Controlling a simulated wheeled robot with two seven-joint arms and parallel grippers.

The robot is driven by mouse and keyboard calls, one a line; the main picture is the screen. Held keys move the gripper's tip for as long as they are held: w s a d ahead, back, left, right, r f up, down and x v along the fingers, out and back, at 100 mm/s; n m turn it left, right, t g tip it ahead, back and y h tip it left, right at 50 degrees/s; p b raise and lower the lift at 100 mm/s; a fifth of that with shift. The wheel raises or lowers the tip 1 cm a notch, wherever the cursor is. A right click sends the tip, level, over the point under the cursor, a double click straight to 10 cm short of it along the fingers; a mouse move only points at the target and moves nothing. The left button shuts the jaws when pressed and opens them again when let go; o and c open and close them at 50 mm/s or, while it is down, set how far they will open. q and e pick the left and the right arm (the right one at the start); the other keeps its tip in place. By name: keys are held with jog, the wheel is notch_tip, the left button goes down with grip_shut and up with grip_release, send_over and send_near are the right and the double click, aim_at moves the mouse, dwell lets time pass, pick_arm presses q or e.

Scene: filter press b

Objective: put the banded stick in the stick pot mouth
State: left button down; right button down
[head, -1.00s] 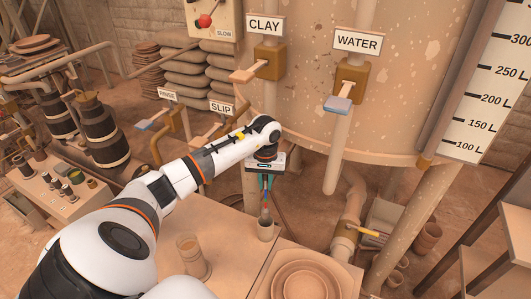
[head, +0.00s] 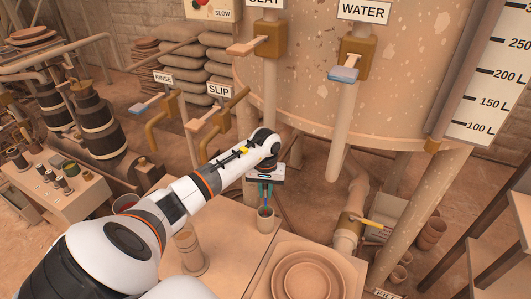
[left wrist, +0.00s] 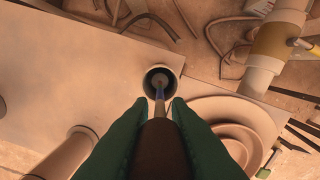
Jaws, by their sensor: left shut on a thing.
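The stick pot (head: 265,223) is a small pale cup on the table, and its round dark mouth faces up in the left wrist view (left wrist: 174,69). My left gripper (head: 265,192) is right above the pot, its green fingers shut on the banded stick (head: 266,208). The stick points down, thin, with a bluish band. In the left wrist view the stick (left wrist: 160,98) runs from between the fingers, and its lower end shows against the dark mouth. The lower end appears to be within the rim; how deep I cannot tell. My right gripper is out of view.
A tall clay cylinder (head: 190,252) stands left of the pot. A square slab with round plates (head: 307,280) lies to the right. Pipes and a valve with a yellow handle (head: 373,224) are beyond the table's edge. The large tank (head: 340,105) rises behind.

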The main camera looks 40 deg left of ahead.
pick_arm(q)
jog(key=c, duration=1.3)
grip_release()
